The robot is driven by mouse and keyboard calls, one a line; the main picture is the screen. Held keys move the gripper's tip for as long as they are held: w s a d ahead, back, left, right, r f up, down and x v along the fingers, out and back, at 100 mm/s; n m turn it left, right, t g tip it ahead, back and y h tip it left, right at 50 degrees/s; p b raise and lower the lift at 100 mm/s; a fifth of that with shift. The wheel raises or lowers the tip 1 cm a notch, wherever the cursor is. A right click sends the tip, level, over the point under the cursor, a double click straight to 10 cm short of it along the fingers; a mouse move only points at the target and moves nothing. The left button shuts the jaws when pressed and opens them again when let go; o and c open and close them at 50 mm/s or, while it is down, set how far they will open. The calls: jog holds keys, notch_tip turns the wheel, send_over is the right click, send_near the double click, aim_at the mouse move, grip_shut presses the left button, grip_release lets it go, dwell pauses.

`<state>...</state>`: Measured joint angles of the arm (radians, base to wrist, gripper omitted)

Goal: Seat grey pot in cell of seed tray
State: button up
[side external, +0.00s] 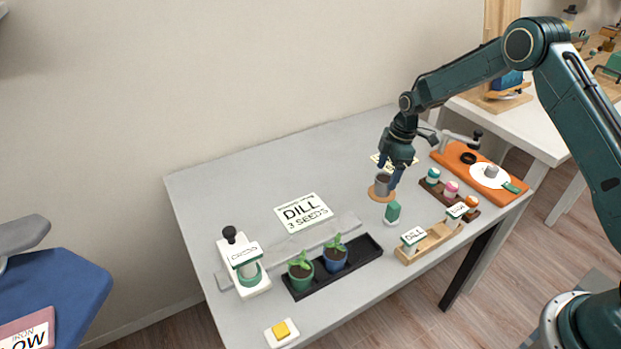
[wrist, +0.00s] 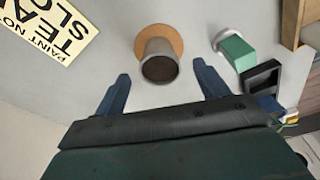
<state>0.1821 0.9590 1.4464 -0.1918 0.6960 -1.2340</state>
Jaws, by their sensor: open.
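The grey pot (side external: 382,182) holds dark soil and stands upright on a round orange-brown disc (side external: 378,194) on the grey table. In the wrist view the grey pot (wrist: 158,66) lies between and just beyond the two blue fingers of my gripper (wrist: 161,82), with space on both sides. My gripper (side external: 388,170) is open and empty, pointing down over the pot in the side view. The black seed tray (side external: 363,259) lies at the table's front, left of my gripper. It holds a green pot (side external: 301,277) and a blue pot (side external: 335,259), both with seedlings; its right end looks empty.
A green block-like item (side external: 392,212) stands close in front of the grey pot. A wooden label rack (side external: 428,242) is at the front. A dark rack of small jars (side external: 452,193) and an orange board (side external: 512,188) are at right. A DILL card (side external: 303,212) lies behind the tray.

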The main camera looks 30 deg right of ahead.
aim_at(384, 179)
jog(key=shift+w+a+f, duration=0.1)
jog(key=shift+a+f, duration=0.05)
jog(key=shift+f, duration=0.75)
jog(key=shift+a+f, duration=0.1)
jog(key=shift+f, duration=0.8)
jog(key=c, duration=1.2)
jog(key=shift+o, duration=0.2)
jog(key=shift+r, duration=0.15)
notch_tip(384, 179, up, 20)
